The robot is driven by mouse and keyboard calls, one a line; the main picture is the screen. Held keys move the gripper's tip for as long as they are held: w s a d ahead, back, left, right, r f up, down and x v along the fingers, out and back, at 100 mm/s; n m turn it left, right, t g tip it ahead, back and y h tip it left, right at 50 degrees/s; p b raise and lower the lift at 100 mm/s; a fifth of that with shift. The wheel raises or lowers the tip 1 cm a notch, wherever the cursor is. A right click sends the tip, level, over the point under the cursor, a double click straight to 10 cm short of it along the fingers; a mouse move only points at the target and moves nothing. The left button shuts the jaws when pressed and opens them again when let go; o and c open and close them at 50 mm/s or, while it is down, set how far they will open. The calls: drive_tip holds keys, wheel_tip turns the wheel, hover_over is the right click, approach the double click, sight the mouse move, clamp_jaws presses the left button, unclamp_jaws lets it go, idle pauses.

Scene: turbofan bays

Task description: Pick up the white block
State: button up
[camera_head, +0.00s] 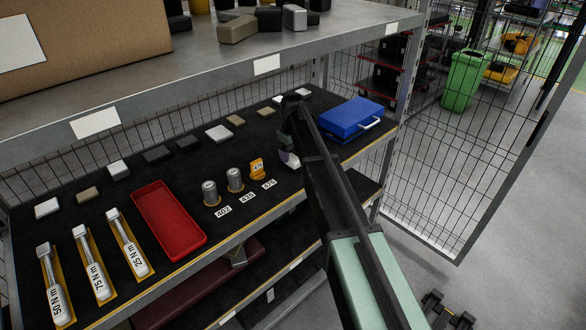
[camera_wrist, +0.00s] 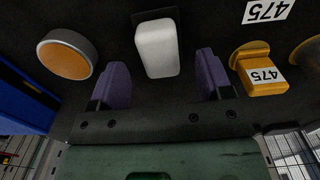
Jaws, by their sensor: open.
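The white block (camera_wrist: 157,48) lies on the dark shelf mat in the wrist view, with a black piece at its far end. My gripper (camera_wrist: 161,62) is open, with its two purple fingers on either side of the block and a gap of dark mat showing on both sides. In the head view my gripper (camera_head: 288,157) is low over the shelf, left of the blue case. The pale patch at its tip there is partly covered by my arm, and I cannot tell block from finger.
An orange part (camera_wrist: 262,70) marked 475 sits right of my gripper in the wrist view. A round orange-topped part (camera_wrist: 67,54) and the blue case (camera_head: 350,118) are on the other side. A red tray (camera_head: 168,218) and several blocks lie farther left. An upper shelf (camera_head: 200,75) overhangs.

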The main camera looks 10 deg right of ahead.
sight(293, 157)
wheel_tip(293, 157, down, 4)
drive_tip(key=b, duration=0.2)
drive_tip(key=shift+b, duration=0.3)
drive_tip(key=shift+r, duration=0.2)
drive_tip(key=shift+c, duration=0.3)
drive_tip(key=c, duration=1)
wheel_tip(293, 157, up, 10)
drive_tip(key=p, duration=1)
drive_tip(key=shift+r+p, duration=0.2)
drive_tip(key=shift+p, duration=0.2)
drive_tip(key=shift+f, duration=0.15)
drive_tip(key=shift+f, duration=0.1)
drive_tip(key=o, duration=0.4)
drive_tip(key=shift+c, duration=1.3)
